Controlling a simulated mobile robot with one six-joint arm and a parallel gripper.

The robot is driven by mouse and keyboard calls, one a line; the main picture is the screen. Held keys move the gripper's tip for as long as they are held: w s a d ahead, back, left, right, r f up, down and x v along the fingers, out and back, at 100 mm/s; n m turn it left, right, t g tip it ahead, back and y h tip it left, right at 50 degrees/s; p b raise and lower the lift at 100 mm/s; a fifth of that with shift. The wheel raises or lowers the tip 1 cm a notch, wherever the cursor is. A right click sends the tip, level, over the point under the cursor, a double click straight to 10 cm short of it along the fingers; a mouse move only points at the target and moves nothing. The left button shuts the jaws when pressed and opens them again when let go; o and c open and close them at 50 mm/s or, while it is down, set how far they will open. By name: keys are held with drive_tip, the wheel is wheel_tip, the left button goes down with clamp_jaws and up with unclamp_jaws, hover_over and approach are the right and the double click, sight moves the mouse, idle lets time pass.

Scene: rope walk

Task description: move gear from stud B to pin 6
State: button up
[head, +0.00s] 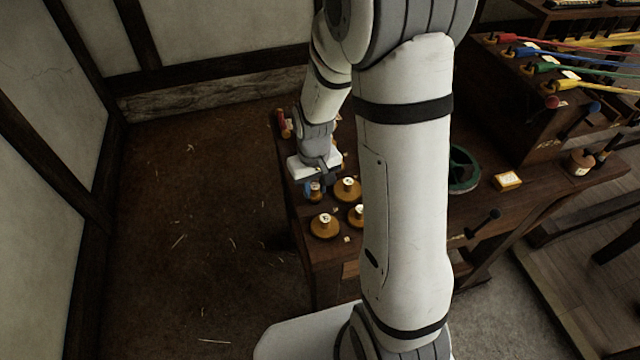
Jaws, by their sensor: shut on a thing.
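My gripper (314,187) points down over the left end of the dark wooden bench and is shut on a small amber-brown thing (315,196). It appears to be the gear, but the fingers hide most of it. I cannot tell whether it touches what is below. Amber round discs with pale labelled tops stand beside and in front of the gripper: one to its right (347,189), one nearer (325,226), and one (356,215) partly hidden by my arm. The letters and numbers are too small to read, so stud B and pin 6 cannot be told apart.
My arm covers the middle of the bench. Right of it are a dark green wheel (463,171), a small yellow-edged box (507,181) and a dark knobbed lever (484,223). A wooden rack (540,125) with coloured cords stands at the back right. Open floor (200,230) lies to the left.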

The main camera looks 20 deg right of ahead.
drive_tip(key=shift+f+b, duration=0.4)
drive_tip(key=shift+f, duration=0.05)
idle(0.4)
drive_tip(key=o, duration=1)
drive_tip(key=shift+c, duration=0.2)
drive_tip(key=shift+r+p, duration=2.9)
drive_tip(key=shift+r, duration=1.15)
